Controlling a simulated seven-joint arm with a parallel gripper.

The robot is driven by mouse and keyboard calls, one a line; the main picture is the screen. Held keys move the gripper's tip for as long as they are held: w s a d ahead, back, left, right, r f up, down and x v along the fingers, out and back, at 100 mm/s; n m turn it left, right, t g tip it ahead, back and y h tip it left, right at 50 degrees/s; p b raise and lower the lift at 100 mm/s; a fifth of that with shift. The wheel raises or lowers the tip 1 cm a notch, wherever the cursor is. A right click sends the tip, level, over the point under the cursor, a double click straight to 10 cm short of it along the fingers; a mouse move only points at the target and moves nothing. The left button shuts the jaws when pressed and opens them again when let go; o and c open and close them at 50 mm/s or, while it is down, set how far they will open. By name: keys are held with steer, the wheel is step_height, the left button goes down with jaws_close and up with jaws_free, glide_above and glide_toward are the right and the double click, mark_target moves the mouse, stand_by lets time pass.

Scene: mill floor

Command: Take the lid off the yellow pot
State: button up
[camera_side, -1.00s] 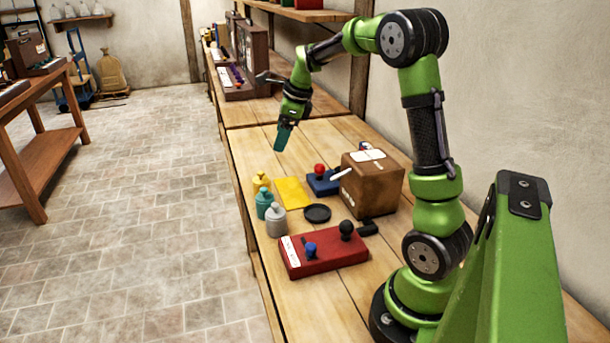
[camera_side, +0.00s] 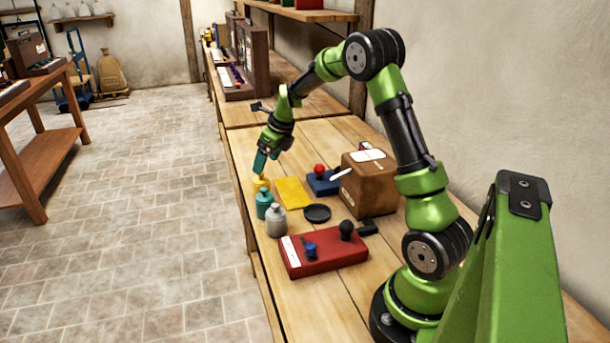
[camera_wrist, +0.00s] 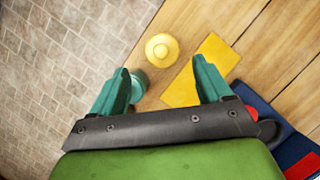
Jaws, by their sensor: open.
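The yellow pot (camera_side: 261,182) stands on the wooden bench near its left edge, at the far end of a row of pots. In the wrist view the yellow pot (camera_wrist: 161,48) shows from above, with a round knob on its lid, ahead of the fingertips and between their lines. My gripper (camera_side: 263,163) is just above the pot in the side view and hides part of it. In the wrist view my gripper (camera_wrist: 160,80) has its teal fingers wide apart with nothing between them. I cannot tell whether a finger touches the pot.
A teal pot (camera_side: 265,204) and a grey pot (camera_side: 276,221) stand close by. A yellow sheet (camera_side: 292,193) lies right of the pots, with a black dish (camera_side: 317,212), blue box (camera_side: 322,184), brown box (camera_side: 369,186) and red box (camera_side: 326,252) around it.

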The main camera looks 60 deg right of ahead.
mark_target(261, 177)
steer(key=shift+x, duration=2.75)
steer(key=shift+d, duration=0.1)
steer(key=shift+c, duration=0.3)
steer(key=c, duration=1)
steer(key=shift+r, duration=0.15)
